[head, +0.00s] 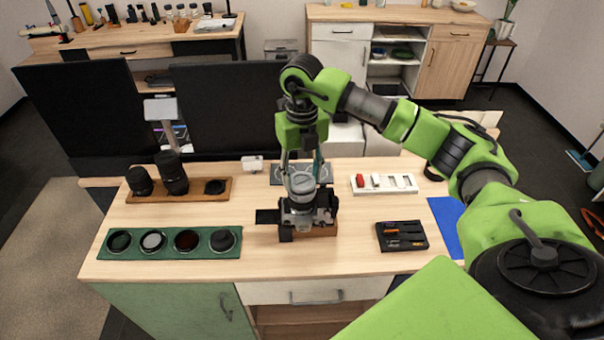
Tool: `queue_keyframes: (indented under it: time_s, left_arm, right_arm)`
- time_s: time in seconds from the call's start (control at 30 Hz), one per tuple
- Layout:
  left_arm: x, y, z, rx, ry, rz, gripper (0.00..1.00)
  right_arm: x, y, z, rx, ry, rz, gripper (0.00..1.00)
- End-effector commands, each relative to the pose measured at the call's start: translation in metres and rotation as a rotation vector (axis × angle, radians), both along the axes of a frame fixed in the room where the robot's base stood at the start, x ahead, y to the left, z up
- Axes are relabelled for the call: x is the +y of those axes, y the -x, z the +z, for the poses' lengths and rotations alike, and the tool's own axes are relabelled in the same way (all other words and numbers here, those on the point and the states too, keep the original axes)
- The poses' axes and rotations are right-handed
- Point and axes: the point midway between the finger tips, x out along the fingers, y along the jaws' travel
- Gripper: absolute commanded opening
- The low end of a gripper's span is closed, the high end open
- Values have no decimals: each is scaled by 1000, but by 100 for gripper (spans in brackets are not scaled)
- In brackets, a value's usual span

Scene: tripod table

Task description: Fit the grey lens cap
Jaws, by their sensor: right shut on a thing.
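My right gripper (302,175) points down over the middle of the table, its fingers either side of a round grey piece (302,184), which looks like the grey lens cap. It is shut on this piece. A dark camera (325,214) stands on a small wooden block directly below, near the table's front edge. The cap is at or just above the camera's upper part; I cannot tell whether they touch. My left gripper is not in view.
A green mat (170,253) with several round filters lies front left. A wooden tray (218,196) with dark lenses stands behind it. A white tray (400,190), a black case (402,236) and a blue sheet (446,222) lie right. Dark monitors (228,108) stand behind the table.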

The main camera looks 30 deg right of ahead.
Motion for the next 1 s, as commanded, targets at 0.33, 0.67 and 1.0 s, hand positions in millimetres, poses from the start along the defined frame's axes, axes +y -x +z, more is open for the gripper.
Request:
queue_keyframes:
  time_s: [0.33,0.67,1.0]
  left_arm:
    - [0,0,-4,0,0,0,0]
    - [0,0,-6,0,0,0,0]
    - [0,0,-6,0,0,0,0]
  right_arm:
    - [0,0,-5,0,0,0,20]
    - [0,0,-8,1,1,0,20]
    - [0,1,-9,3,0,0,20]
